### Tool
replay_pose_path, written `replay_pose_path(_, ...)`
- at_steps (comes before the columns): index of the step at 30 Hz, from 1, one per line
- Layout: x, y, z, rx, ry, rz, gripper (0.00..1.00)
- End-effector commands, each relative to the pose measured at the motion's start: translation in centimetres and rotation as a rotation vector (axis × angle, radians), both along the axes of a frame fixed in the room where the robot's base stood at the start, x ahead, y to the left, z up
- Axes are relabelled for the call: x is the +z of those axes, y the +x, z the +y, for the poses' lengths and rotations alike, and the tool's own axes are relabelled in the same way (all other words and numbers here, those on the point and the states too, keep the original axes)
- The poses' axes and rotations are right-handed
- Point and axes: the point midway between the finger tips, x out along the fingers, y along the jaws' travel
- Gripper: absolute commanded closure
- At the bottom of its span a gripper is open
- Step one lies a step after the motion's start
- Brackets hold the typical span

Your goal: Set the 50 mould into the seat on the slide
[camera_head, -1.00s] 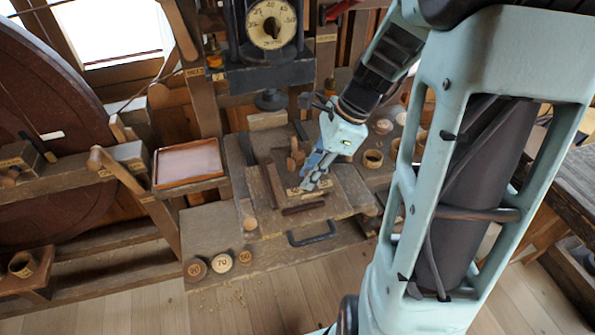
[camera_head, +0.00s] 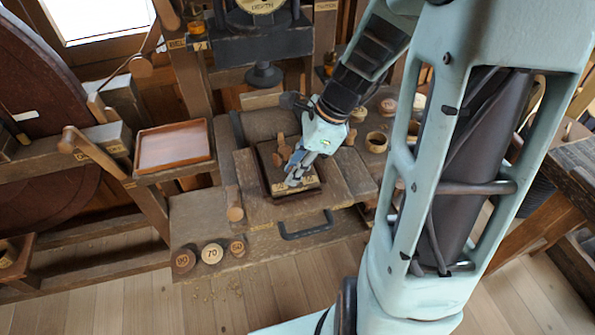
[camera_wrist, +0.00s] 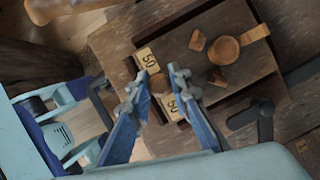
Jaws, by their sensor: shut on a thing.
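The 50 mould (camera_head: 308,176) is a dark, flat block with pale "50" labels, lying on the wooden slide (camera_head: 346,184). In the wrist view the mould (camera_wrist: 205,58) shows a "50" label on each side of a round wooden knob (camera_wrist: 159,83), plus small wooden parts on top. My gripper (camera_head: 292,178) is shut on the knob, and its blue fingers flank it in the wrist view (camera_wrist: 158,92). Dark strips run along the mould's edges at the seat. The seat's floor is hidden, and I cannot tell whether the mould is fully down.
A press plunger (camera_head: 264,76) hangs behind the slide. A shallow wooden tray (camera_head: 174,146) stands at left. Numbered discs, including one marked 70 (camera_head: 212,253), lie at front left. A wooden peg (camera_head: 235,206) stands beside the slide's left edge. A ring (camera_head: 376,142) sits at right.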

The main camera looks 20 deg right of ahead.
Motion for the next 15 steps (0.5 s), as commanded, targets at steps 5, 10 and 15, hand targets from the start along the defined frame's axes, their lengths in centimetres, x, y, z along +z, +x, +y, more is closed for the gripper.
replay_pose_path(5,0.17,0.07,-0.01,-0.002,0.000,-0.001,1.00)
replay_pose_path(10,-0.27,0.06,0.00,-0.001,0.000,-0.002,1.00)
replay_pose_path(15,-0.50,0.03,0.01,0.000,0.000,-0.001,0.76)
